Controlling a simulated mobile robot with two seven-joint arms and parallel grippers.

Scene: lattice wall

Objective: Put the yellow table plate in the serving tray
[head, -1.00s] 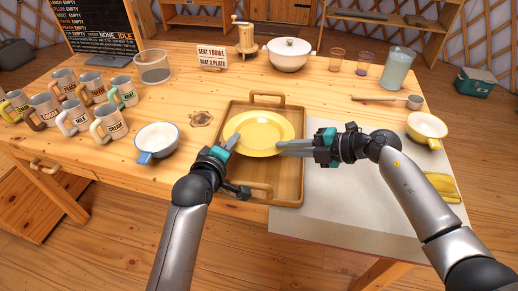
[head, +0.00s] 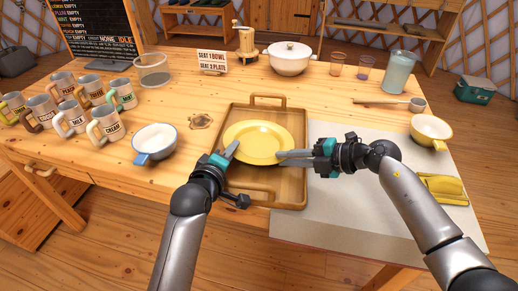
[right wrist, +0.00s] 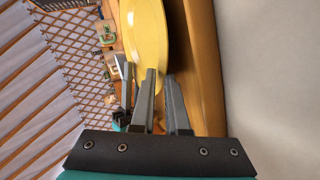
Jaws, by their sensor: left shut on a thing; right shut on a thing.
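The yellow plate (head: 262,138) is over the wooden serving tray (head: 293,190), within its outline in the head view and roughly level. I cannot tell whether its underside touches the tray floor. My left gripper (head: 232,152) is shut on the plate's near left rim. My right gripper (head: 283,157) is shut on its near right rim.
A blue-rimmed white bowl (head: 155,139) and several labelled mugs (head: 104,127) stand left. A pale mat (head: 340,205) lies right, with a yellow bowl (head: 430,129) and folded yellow cloth (head: 436,189). A lidded white pot (head: 289,57) and a sign (head: 213,61) stand behind.

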